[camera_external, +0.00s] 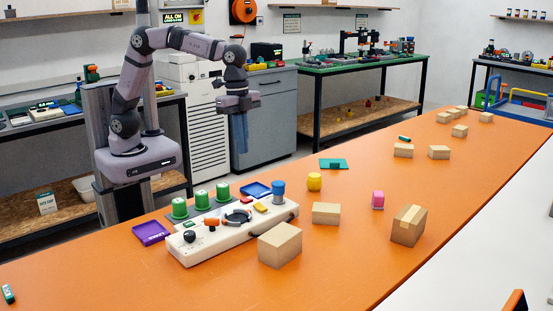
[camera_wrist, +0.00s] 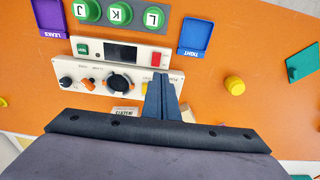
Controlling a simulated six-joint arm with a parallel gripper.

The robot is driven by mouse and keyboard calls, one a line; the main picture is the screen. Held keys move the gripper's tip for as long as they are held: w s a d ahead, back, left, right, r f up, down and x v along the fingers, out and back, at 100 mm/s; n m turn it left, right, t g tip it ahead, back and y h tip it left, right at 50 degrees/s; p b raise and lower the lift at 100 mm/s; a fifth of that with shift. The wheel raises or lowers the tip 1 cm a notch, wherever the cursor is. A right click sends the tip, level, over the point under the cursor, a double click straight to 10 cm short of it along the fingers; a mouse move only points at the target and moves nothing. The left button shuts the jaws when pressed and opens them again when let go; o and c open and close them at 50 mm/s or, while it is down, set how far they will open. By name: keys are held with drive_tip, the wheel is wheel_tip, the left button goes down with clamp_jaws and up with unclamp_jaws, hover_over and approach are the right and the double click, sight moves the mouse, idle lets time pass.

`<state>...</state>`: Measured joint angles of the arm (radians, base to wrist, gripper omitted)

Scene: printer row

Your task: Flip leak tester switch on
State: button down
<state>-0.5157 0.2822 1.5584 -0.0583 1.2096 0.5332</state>
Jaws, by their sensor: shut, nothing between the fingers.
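The leak tester is a long white box (camera_external: 214,247) on the orange bench. In the wrist view its white body (camera_wrist: 66,71) carries a dark display (camera_wrist: 121,52), a green part (camera_wrist: 82,48) and a red part (camera_wrist: 157,60). Its front strip has a black knob (camera_wrist: 67,82), a small orange part (camera_wrist: 88,86) and a black ring (camera_wrist: 121,83). I cannot tell which part is the on switch. My gripper (camera_external: 240,148) hangs high, pointing down, clear of the tester. Its blue fingers (camera_wrist: 160,78) are shut and empty, hiding part of the tester's right end in the wrist view.
Green cups (camera_external: 201,199) stand behind the tester, between a purple tray (camera_external: 151,233) and a blue tray (camera_external: 257,189). A cardboard box (camera_external: 280,245) stands close in front. A yellow cylinder (camera_external: 314,182) and a small box (camera_external: 326,213) are to the right. The bench's left front is mostly clear.

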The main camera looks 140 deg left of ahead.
sight(249, 200)
drive_tip(key=shift+w+f+b, duration=0.1)
drive_tip(key=shift+f+b, duration=0.05)
drive_tip(key=shift+b, duration=0.15)
drive_tip(key=w+d+b, duration=0.1)
drive_tip(key=b, duration=0.3)
drive_tip(key=shift+r+t, duration=0.2)
drive_tip(key=shift+t, duration=0.2)
drive_tip(key=f, duration=0.4)
drive_tip(key=w+f, duration=0.1)
drive_tip(key=f, duration=0.4)
drive_tip(key=w+f, duration=0.1)
drive_tip(key=f, duration=0.3)
drive_tip(key=shift+w+f, duration=0.2)
drive_tip(key=shift+f, duration=0.2)
drive_tip(key=shift+w+r+p, duration=0.1)
drive_tip(key=shift+p, duration=0.6)
